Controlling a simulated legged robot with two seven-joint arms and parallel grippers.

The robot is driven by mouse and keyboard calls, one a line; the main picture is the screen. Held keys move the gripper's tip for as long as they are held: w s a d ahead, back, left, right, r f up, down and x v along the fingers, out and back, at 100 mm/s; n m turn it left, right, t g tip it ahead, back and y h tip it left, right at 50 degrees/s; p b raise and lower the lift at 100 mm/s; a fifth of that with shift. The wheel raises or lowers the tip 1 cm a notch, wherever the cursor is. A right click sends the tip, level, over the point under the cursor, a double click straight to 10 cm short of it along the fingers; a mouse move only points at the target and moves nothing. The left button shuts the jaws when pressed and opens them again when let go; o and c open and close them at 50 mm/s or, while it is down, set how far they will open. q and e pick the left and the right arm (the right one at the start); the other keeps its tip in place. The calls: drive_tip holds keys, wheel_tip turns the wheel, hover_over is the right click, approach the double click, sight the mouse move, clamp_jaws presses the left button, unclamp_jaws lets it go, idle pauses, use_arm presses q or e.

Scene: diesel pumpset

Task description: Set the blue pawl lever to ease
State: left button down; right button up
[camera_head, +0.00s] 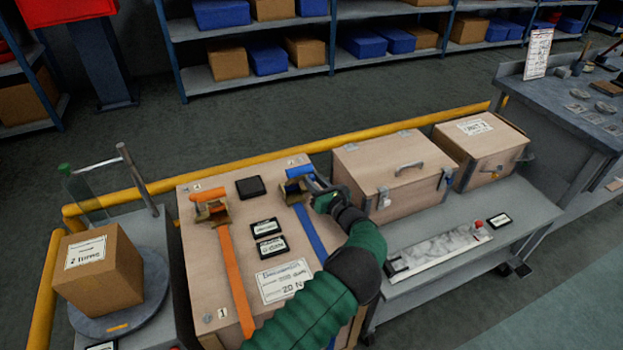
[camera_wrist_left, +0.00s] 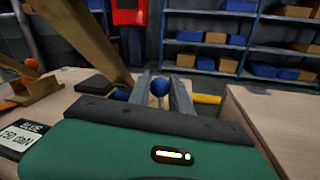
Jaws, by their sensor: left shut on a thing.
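The blue pawl lever (camera_head: 298,171) is at the far end of the wooden crate, at the top of the blue strap (camera_head: 310,233) and its brass ratchet bracket (camera_head: 293,188). My left gripper (camera_head: 316,187) reaches it from the right. In the left wrist view my gripper's two grey fingers (camera_wrist_left: 162,95) are closed around the lever's blue ball knob (camera_wrist_left: 160,86). A brass plate (camera_wrist_left: 85,40) slants up on the left there. The lever's shaft is mostly hidden. My right gripper is not in view.
The wooden crate (camera_head: 192,270) also carries an orange strap (camera_head: 236,275) with an orange lever (camera_head: 208,194), and black label plates (camera_head: 263,227). A wooden case (camera_head: 385,165) stands close on the right. A yellow rail (camera_head: 240,165) runs behind. A cardboard box (camera_head: 100,270) stands left.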

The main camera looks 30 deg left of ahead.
use_arm(q)
drive_tip(key=g+h+p, duration=0.1)
drive_tip(key=p, duration=0.2)
drive_tip(key=w+a+r+h+p, duration=0.1)
drive_tip(key=h+p, duration=0.1)
drive_tip(key=p, duration=0.1)
drive_tip(key=shift+a+m+g, duration=0.1)
drive_tip(key=shift+m+g, duration=0.2)
drive_tip(key=shift+g, duration=0.1)
drive_tip(key=shift+w+a+f+h+p, duration=0.1)
drive_tip(key=shift+w+f+h+p, duration=0.1)
drive_tip(key=shift+h+p, duration=0.15)
drive_tip(key=shift+f, duration=0.25)
drive_tip(key=c, duration=1.5)
unclamp_jaws()
drive_tip(key=shift+o, duration=0.2)
drive_tip(key=shift+w+g, duration=0.1)
drive_tip(key=shift+g, duration=0.2)
